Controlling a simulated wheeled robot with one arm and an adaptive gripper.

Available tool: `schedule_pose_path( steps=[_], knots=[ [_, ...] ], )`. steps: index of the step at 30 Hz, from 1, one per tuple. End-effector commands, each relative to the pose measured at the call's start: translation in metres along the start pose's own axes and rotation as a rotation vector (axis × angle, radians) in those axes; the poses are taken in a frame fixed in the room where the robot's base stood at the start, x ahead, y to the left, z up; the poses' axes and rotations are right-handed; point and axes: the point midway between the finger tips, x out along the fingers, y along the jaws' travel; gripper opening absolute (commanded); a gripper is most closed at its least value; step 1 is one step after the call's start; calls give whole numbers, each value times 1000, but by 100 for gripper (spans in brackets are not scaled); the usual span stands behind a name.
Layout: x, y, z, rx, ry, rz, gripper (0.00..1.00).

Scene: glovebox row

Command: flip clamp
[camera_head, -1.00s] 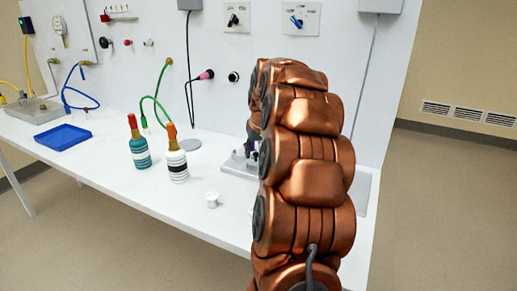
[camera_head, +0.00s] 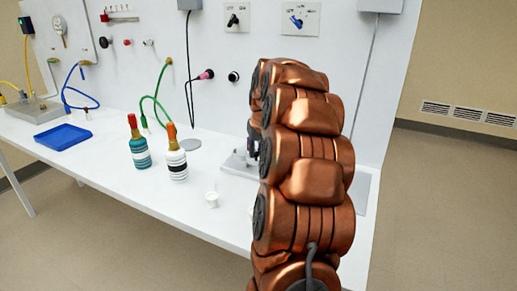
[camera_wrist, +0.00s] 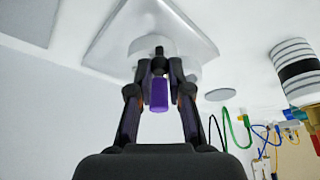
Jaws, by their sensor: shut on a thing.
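The clamp stands on a light grey base plate (camera_head: 238,164) at the right part of the bench, mostly hidden behind my arm in the head view. In the wrist view its plate (camera_wrist: 185,22) is at the top, with a pale round part and a black stem. The clamp's purple handle (camera_wrist: 159,95) is between the two dark fingers of my gripper (camera_wrist: 159,72), which are shut on it. In the head view only a dark bit of the gripper shows beside my arm.
A teal-banded bottle (camera_head: 140,152) and a black-and-white banded bottle (camera_head: 177,163) stand left of the clamp. A blue tray (camera_head: 62,137) lies far left. Cables hang from the back panel.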

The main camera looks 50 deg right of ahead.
Motion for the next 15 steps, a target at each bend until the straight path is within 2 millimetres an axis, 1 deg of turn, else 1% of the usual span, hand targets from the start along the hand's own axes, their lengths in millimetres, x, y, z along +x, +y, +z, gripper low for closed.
schedule_pose_path(
  steps=[6,15],
  knots=[
    [0,-2,1,-27,-1,-13,0],
    [1,0,1,-77,-3,-32,0]
  ],
)
